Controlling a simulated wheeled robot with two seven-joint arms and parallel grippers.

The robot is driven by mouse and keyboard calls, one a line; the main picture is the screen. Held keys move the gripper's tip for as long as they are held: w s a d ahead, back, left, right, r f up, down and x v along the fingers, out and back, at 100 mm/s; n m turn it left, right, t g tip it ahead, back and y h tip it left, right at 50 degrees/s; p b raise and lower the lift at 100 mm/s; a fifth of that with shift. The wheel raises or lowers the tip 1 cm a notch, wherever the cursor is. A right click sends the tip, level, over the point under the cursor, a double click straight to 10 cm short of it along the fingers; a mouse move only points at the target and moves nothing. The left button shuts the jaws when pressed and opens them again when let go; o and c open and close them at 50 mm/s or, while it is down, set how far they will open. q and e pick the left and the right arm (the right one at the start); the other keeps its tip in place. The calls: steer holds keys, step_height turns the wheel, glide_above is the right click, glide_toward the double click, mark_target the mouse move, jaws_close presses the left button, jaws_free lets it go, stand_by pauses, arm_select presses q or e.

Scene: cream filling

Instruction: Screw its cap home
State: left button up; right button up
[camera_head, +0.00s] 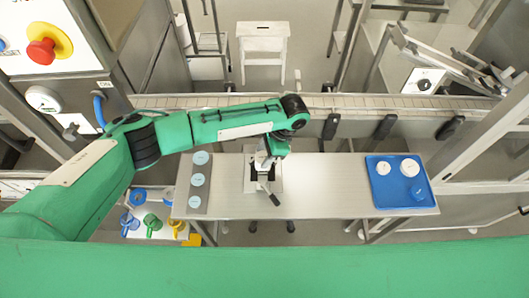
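My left gripper (264,163) points down over a pale fixture (277,184) with black parts, in the middle of the steel table. Its fingers are small and partly covered by the wrist, so I cannot tell whether they are open or shut, or whether they touch anything. No jar or cap can be made out clearly under the gripper. Several pale round pieces, perhaps lids or jars, show elsewhere: a white one (383,167) on the blue tray at the right, and a pale blue disc (197,179) on a grey strip at the left. My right gripper is not in view.
The steel table (325,185) is bare between fixture and blue tray (387,202). A conveyor (365,103) runs behind it. Coloured funnel-like items, including a green one (152,221), stand lower left. A red emergency button (41,51) sits on a cabinet upper left.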

arm_select(q)
steer(key=c, duration=0.3)
steer(key=shift+r+m, duration=0.1)
steer(key=shift+m, duration=0.2)
steer(key=shift+c, duration=0.2)
steer(key=m+t+p, duration=0.1)
steer(key=m, duration=0.2)
steer(key=shift+s+t+p, duration=0.15)
steer(key=shift+t+p, duration=0.15)
steer(key=shift+m+t, duration=0.3)
steer(key=shift+m, duration=0.8)
steer(key=shift+m+t+p, duration=0.3)
steer(key=shift+m+p, duration=0.25)
steer(key=shift+m, duration=0.05)
steer(key=shift+s+m+t+h+p, duration=0.1)
steer(key=shift+m+t+h+p, duration=0.35)
steer(key=shift+m, duration=0.75)
steer(key=shift+m+t, duration=0.35)
steer(key=shift+m, duration=0.75)
